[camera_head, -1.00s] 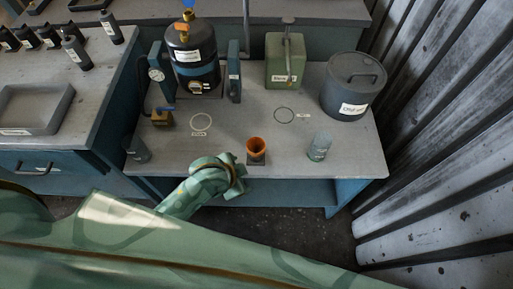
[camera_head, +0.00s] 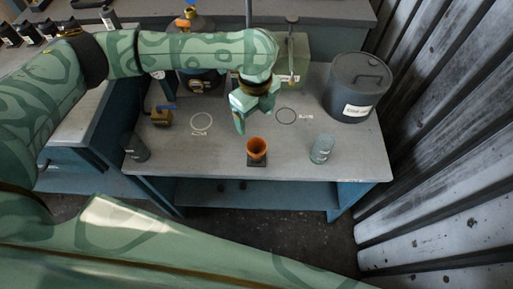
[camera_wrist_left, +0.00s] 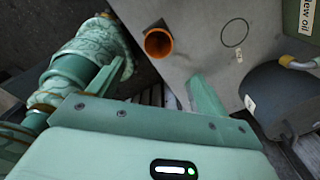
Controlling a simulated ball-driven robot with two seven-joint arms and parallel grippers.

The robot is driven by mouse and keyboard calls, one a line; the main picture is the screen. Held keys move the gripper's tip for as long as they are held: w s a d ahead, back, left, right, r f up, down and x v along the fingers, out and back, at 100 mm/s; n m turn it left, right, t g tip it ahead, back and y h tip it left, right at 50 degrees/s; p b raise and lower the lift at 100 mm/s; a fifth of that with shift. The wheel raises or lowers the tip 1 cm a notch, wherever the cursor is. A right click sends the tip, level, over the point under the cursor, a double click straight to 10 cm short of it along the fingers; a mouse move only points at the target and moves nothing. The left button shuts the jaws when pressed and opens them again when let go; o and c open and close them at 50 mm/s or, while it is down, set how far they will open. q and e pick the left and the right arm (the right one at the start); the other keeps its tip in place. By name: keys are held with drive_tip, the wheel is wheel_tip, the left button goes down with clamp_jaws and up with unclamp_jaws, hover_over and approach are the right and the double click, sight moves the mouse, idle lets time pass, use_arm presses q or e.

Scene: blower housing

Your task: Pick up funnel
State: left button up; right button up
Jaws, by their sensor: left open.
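The orange funnel (camera_head: 257,147) stands upright, mouth up, in a small dark holder (camera_head: 257,161) near the front edge of the grey bench. In the left wrist view the funnel (camera_wrist_left: 158,43) shows at the upper middle, beyond the fingers. My left gripper (camera_head: 246,112) is above the bench, up and slightly left of the funnel in the head view. It is open and empty, with fingers pointing down and apart from the funnel. In the left wrist view the open left gripper (camera_wrist_left: 157,88) has a finger on each side. My right gripper is not in view.
A dark bottle (camera_head: 136,147) and a brass block (camera_head: 161,116) are at left. A green can (camera_head: 300,52) stands at the back. Bare bench (camera_head: 205,158) lies left of the funnel.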

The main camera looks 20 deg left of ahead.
sight(256, 145)
use_arm(q)
wheel_tip(256, 145, down, 11)
drive_tip(key=b, duration=0.4)
drive_tip(key=shift+b, duration=0.4)
drive_tip(key=f+b, duration=0.1)
drive_tip(key=f, duration=0.1)
drive_tip(key=f+b, duration=0.2)
drive_tip(key=f, duration=0.1)
drive_tip(key=shift+s+d+f, duration=0.1)
drive_tip(key=shift+s+f, duration=0.1)
drive_tip(key=shift+f, duration=0.05)
drive_tip(key=shift+r, duration=0.2)
drive_tip(key=shift+c, duration=0.4)
drive_tip(key=c, duration=0.8)
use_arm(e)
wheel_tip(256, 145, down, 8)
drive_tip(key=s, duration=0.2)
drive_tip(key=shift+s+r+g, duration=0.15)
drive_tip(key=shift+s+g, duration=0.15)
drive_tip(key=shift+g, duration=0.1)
